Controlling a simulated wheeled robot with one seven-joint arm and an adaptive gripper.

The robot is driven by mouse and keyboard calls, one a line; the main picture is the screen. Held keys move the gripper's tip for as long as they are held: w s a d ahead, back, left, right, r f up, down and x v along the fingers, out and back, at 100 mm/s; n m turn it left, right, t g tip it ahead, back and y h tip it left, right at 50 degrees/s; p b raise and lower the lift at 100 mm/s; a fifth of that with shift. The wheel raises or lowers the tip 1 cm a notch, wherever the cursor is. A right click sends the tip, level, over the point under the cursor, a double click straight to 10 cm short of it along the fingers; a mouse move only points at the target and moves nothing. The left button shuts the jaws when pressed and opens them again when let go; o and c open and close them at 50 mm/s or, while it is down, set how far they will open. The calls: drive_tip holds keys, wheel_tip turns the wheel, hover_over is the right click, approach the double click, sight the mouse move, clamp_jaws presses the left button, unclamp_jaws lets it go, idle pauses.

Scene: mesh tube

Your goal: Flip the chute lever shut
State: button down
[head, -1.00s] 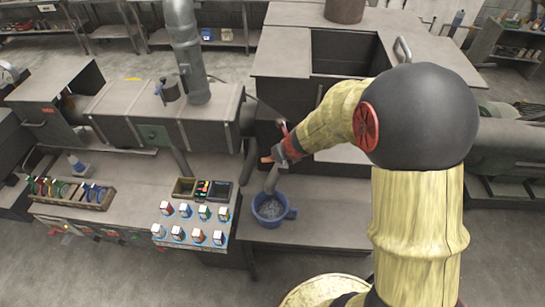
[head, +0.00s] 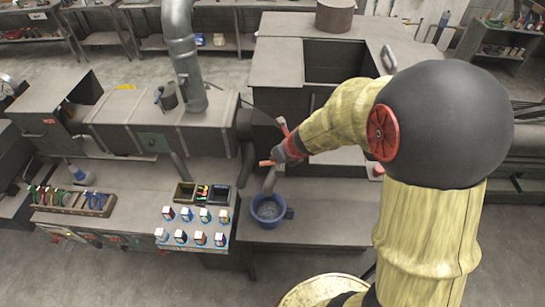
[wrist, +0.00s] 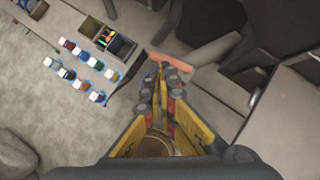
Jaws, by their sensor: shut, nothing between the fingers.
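My gripper (head: 279,157) is shut and empty, beside the upper end of the grey chute tube (head: 269,181). An orange-red bar (head: 266,163), which looks like the chute lever, sticks out to the left of the fingertips. In the wrist view the bar (wrist: 172,61) lies across just beyond the fingertips (wrist: 161,70); whether they touch it I cannot tell. The blue bucket (head: 268,209) of small pieces stands under the chute's lower end. The lever's pivot is hidden by my gripper.
A panel with several coloured knobs or blocks (head: 194,226) and small trays (head: 186,193) stand to the left. A large ribbed machine body (head: 160,125) with a pipe stands behind them. A thin upright red piece (head: 284,127) rises just behind my gripper.

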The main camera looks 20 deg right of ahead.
drive_tip(key=v, duration=0.2)
drive_tip(key=a+p+v, duration=0.1)
drive_tip(key=v, duration=0.2)
drive_tip(key=shift+s+a+r, duration=0.1)
drive_tip(key=shift+a, duration=0.1)
drive_tip(key=shift+d, duration=0.1)
